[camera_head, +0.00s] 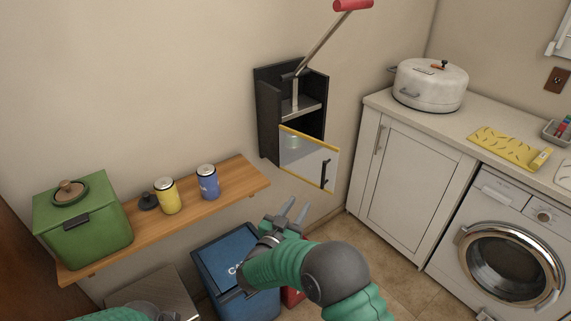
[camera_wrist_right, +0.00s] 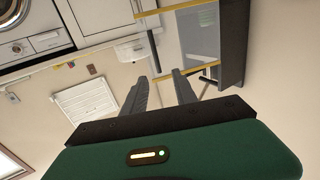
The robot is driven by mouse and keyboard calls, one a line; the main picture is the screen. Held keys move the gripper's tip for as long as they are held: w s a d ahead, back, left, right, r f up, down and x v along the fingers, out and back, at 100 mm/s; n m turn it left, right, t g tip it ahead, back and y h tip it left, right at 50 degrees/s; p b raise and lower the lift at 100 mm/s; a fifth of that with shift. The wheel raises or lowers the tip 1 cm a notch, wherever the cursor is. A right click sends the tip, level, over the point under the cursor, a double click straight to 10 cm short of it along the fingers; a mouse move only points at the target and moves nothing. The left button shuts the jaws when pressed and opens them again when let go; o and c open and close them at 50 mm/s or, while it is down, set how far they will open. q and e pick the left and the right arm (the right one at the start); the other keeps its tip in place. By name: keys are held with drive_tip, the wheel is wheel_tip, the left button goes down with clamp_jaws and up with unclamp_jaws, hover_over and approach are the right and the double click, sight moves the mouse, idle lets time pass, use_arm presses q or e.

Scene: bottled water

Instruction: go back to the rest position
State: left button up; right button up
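My right gripper (camera_head: 296,209) is in the middle of the head view, in front of the wall and below the wall-mounted can press. Its two grey fingers stand apart with nothing between them. The right wrist view also shows the fingers (camera_wrist_right: 160,80) spread and empty. The gripper is clear of the press door (camera_head: 308,160). Of my left arm, only a green and grey part shows at the bottom left edge of the head view; its fingers do not show.
The black press (camera_head: 268,115) has a red-handled lever (camera_head: 325,38) raised. A wooden shelf (camera_head: 238,182) holds a green canister (camera_head: 85,222), a yellow can (camera_head: 167,196) and a blue can (camera_head: 208,182). A blue bin (camera_head: 223,262) stands below. Cabinet (camera_head: 405,190) and washer (camera_head: 500,240) are right.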

drive_tip(key=s+d+n+g+y+p, duration=0.1)
drive_tip(key=s+d+n+g+y, duration=0.1)
drive_tip(key=s, duration=0.8)
drive_tip(key=s+d+f+n+g+y+p, duration=0.1)
drive_tip(key=s+d+g+y, duration=0.3)
drive_tip(key=s, duration=0.7)
drive_tip(key=s+d+f+n+g+y+p, duration=0.1)
drive_tip(key=s+d+n+g+y+p, duration=0.2)
drive_tip(key=s+g, duration=0.3)
drive_tip(key=s+d, duration=0.1)
drive_tip(key=s, duration=0.4)
drive_tip(key=shift+f+g+y, duration=0.15)
drive_tip(key=shift+g+y, duration=0.15)
drive_tip(key=shift+d, duration=0.25)
drive_tip(key=shift+a, duration=0.15)
